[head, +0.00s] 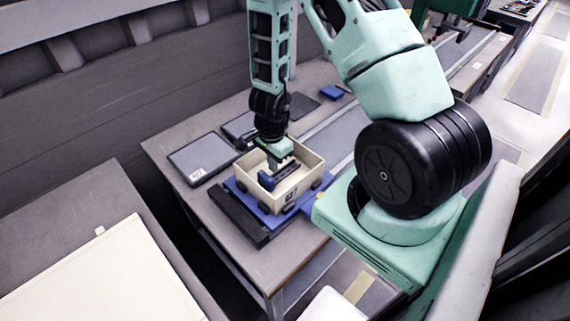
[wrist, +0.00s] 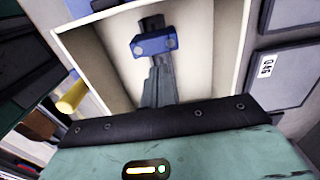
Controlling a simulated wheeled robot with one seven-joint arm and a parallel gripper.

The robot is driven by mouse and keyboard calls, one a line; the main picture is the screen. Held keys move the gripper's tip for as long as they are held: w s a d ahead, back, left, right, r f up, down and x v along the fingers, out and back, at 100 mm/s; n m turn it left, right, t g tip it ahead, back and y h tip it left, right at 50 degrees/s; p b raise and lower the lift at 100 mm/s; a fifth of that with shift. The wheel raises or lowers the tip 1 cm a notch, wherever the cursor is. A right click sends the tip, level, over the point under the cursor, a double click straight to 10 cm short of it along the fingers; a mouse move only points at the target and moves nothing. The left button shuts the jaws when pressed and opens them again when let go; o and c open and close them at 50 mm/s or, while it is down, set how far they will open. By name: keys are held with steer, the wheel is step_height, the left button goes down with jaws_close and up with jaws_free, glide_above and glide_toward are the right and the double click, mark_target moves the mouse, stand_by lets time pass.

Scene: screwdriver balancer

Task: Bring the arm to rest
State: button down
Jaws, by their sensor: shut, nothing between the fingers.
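My arm reaches down from the upper middle of the head view. My gripper (head: 273,163) points down over a cream open-topped box (head: 312,165), with its fingertips low at the box opening. The gripper is shut and empty. A dark tool with a blue part (head: 266,180) lies in the box, right by the fingers. In the wrist view the blue piece (wrist: 154,45) shows inside the box (wrist: 95,65), beyond the gripper's dark fingers (wrist: 158,90). I cannot tell whether the fingers touch it.
The box stands on a blue base (head: 236,192) on a grey table (head: 160,150). Dark flat panels (head: 202,158) lie left of and behind it. A small blue block (head: 331,92) lies farther back. Another table with a pale sheet (head: 100,270) stands front left.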

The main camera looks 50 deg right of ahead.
steer(key=r, duration=0.1)
steer(key=r+p, duration=0.2)
steer(key=shift+d+r, duration=0.25)
steer(key=a+r+n+y+b, duration=0.1)
steer(key=a+r+n+b, duration=0.1)
steer(key=a+r+n, duration=0.35)
steer(key=s+a+r+n+y+b, duration=0.1)
steer(key=a+r+n, duration=0.15)
steer(key=a, duration=0.65)
steer(key=a+r+n+y+b, duration=0.1)
steer(key=a+r+n+b, duration=0.15)
steer(key=a+n, duration=0.35)
steer(key=s+a+r+n+h+b, duration=0.1)
steer(key=s+a+r+n, duration=0.1)
steer(key=s+n, duration=0.4)
steer(key=s+a+r+n+h+b, duration=0.1)
steer(key=s+a+r+n, duration=0.2)
steer(key=s, duration=0.6)
step_height(320, 180, up, 2)
steer(key=n, duration=0.3)
steer(key=shift+s+a+b, duration=0.2)
steer(key=shift+a+b, duration=0.1)
steer(key=shift+b, duration=0.1)
